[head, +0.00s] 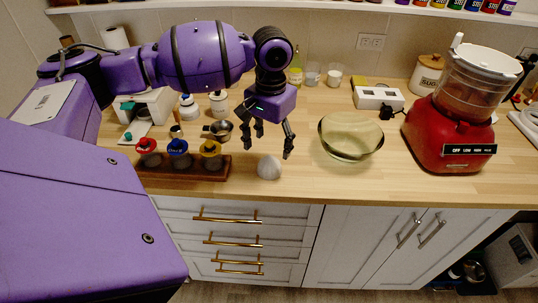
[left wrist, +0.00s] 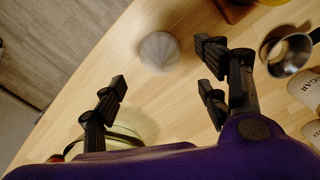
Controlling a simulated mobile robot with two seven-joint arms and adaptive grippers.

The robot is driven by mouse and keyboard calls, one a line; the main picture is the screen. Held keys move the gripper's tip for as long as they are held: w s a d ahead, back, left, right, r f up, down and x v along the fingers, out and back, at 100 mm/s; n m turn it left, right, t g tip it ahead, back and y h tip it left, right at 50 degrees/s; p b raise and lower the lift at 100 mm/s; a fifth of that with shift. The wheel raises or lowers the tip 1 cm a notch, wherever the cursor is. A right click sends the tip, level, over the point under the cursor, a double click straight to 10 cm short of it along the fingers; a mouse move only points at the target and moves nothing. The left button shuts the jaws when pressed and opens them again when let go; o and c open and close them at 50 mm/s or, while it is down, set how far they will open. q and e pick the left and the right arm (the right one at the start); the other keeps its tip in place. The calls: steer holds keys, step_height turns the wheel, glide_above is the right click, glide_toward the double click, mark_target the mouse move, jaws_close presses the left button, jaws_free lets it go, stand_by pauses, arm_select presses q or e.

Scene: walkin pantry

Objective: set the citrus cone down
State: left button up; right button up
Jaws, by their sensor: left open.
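The citrus cone (head: 269,167) is a small pale, ribbed cone. It stands on the wooden counter near the front edge, and it also shows in the left wrist view (left wrist: 159,51). My left gripper (head: 270,150) is above and just behind it in the head view, with its black fingers spread wide. In the left wrist view the cone lies beyond the open fingers (left wrist: 160,82), and nothing shows between them. The cone looks apart from the fingers. My right gripper is not in view.
A wooden rack (head: 185,170) with several coloured-top jars stands left of the cone. A glass bowl (head: 350,137) stands to the right, and a red food processor (head: 447,130) farther right. A metal cup (head: 218,130) is behind. Bare counter lies between cone and bowl.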

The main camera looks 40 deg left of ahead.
arm_select(q)
steer(key=shift+r, duration=2.8)
